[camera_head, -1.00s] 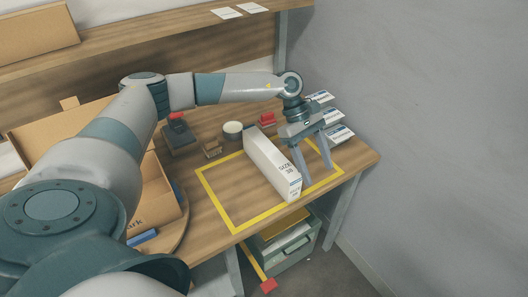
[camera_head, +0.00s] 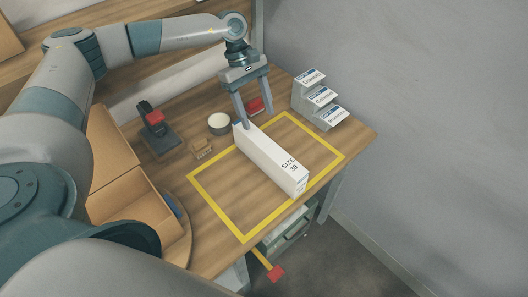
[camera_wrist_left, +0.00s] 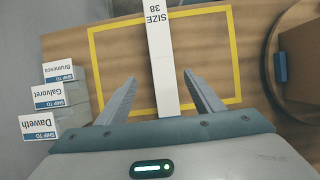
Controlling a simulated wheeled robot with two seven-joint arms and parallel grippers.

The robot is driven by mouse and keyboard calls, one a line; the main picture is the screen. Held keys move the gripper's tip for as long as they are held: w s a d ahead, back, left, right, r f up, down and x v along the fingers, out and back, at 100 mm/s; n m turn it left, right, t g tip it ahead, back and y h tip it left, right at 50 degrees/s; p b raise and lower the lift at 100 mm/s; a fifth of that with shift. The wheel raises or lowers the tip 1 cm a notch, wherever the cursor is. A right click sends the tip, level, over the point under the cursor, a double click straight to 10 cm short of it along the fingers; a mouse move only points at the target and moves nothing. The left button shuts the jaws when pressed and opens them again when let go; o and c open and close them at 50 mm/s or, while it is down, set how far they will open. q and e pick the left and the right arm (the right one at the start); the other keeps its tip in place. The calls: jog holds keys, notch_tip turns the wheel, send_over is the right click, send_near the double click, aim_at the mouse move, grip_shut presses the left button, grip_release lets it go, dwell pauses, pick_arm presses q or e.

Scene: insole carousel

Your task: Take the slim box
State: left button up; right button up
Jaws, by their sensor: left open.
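The slim box (camera_head: 272,160) is long and white, marked "SIZE 38" at its near end. My left gripper (camera_head: 256,119) is open at the far end of the box. In the wrist view its two fingers (camera_wrist_left: 161,79) are on either side of the box, with a gap on both sides. The underside of the far end is hidden. My right gripper is in neither view.
A rack of address cards (camera_head: 316,99) stands at the back right. A white round tub (camera_head: 219,123), a red item (camera_head: 255,105) and a dark stamp-like device (camera_head: 156,130) are behind and left. An open cardboard box (camera_head: 125,190) stands left. The yellow outline (camera_head: 213,210) is clear around the slim box.

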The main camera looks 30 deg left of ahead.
aim_at(266, 141)
pick_arm(q)
jog(key=shift+d+f, duration=0.1)
jog(key=b+x, duration=0.2)
jog(key=x, duration=0.9)
jog(key=shift+s+d+f, duration=0.1)
jog(key=shift+s+f, duration=0.05)
jog(key=shift+f, duration=0.1)
jog(key=shift+d+f, duration=0.1)
jog(key=shift+f, duration=0.1)
jog(key=shift+f, duration=0.1)
jog(key=shift+s+x, duration=0.15)
jog(key=shift+x, duration=1.1)
jog(key=shift+s+x, duration=0.2)
jog(key=shift+x, duration=1.1)
jog(key=shift+d, duration=0.1)
jog(key=c, duration=1.2)
